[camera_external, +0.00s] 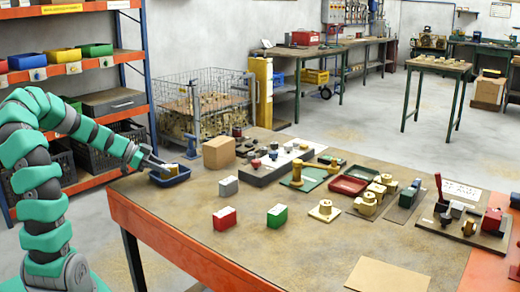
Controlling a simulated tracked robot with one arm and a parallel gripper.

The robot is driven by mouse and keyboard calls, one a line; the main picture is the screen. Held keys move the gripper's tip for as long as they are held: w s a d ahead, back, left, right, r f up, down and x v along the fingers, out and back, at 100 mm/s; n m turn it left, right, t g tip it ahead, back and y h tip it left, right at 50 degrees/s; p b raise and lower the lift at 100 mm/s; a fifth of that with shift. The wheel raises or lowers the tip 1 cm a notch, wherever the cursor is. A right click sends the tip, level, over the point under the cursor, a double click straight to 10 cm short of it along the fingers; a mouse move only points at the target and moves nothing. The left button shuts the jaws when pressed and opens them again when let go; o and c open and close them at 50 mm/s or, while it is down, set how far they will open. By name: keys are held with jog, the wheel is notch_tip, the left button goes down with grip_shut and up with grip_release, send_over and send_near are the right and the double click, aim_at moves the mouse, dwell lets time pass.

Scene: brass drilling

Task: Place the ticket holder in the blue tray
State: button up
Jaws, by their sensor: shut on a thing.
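The blue tray (178,180) is at the far left corner of the workbench. My gripper (166,167) reaches in from the left and is at the tray, low over its inside. It is shut on a small yellow block with a pale top, the ticket holder (173,168). The holder is within the tray's outline; whether it touches the tray floor is too small to tell. The fingers partly hide it. Similar small blocks with white tops stand on the bench: a grey one (228,187), a red one (225,218) and a green one (277,215).
A cardboard box (218,152) stands right of the tray. Fixtures, a red tray (348,185) and brass parts fill the back and right of the bench. The front left of the bench is clear. Shelves stand behind my arm.

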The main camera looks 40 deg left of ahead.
jog(key=shift+f, duration=0.15)
jog(key=o, duration=1)
jog(key=shift+r, duration=0.3)
jog(key=p+v, duration=0.1)
jog(key=v, duration=1.1)
jog(key=shift+f+p, duration=0.15)
jog(key=shift+p, duration=0.15)
